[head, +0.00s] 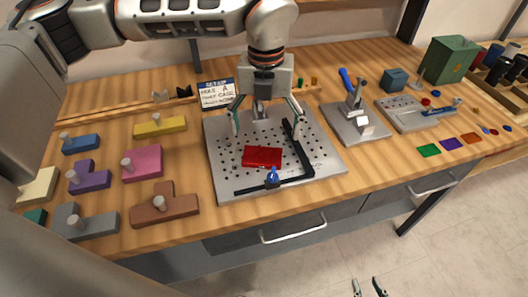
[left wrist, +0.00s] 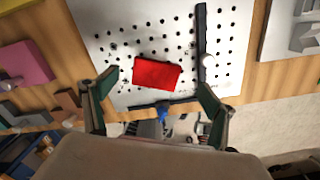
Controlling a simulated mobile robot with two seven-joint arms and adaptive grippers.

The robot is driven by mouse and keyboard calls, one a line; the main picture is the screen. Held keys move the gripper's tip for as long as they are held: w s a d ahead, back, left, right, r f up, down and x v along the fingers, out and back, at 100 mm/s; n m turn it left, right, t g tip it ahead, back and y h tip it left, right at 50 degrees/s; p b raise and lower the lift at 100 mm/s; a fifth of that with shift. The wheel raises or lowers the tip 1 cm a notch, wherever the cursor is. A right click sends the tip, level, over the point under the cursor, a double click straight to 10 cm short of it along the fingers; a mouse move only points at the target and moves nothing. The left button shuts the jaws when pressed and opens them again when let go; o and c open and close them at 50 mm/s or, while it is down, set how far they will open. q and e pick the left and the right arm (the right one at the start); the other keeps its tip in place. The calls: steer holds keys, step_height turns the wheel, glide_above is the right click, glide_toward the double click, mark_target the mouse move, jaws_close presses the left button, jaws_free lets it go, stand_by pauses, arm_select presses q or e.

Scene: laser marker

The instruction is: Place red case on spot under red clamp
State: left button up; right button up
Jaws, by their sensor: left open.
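A flat red case (head: 262,157) lies on the perforated metal plate (head: 222,150), inside the corner of a black L-shaped stop (head: 300,172). The case also shows in the left wrist view (left wrist: 158,74). My left gripper (head: 268,118) is above the plate, fingers spread and empty, with the case between and beyond its fingertips in the left wrist view (left wrist: 158,84). A blue clamp knob (head: 272,176) sits on the stop's front bar. I cannot make out a red clamp. My right gripper (head: 368,287) shows only its parted fingertips, over the floor at the bottom edge.
Coloured blocks with knobs, such as a pink one (head: 142,163) and a brown one (head: 165,206), lie left. A blue-handled toggle clamp fixture (head: 355,122), a second metal fixture (head: 400,112) and a green box (head: 448,60) stand right. A small sign (head: 220,94) stands behind the plate.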

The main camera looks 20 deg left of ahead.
mark_target(263, 149)
arm_select(q)
steer(key=f, duration=0.4)
steer(key=shift+s+a+f, duration=0.15)
steer(key=shift+a+f, duration=0.1)
steer(key=shift+a, duration=0.05)
steer(key=shift+f, duration=0.65)
steer(key=c, duration=1.3)
steer(key=shift+r, duration=0.1)
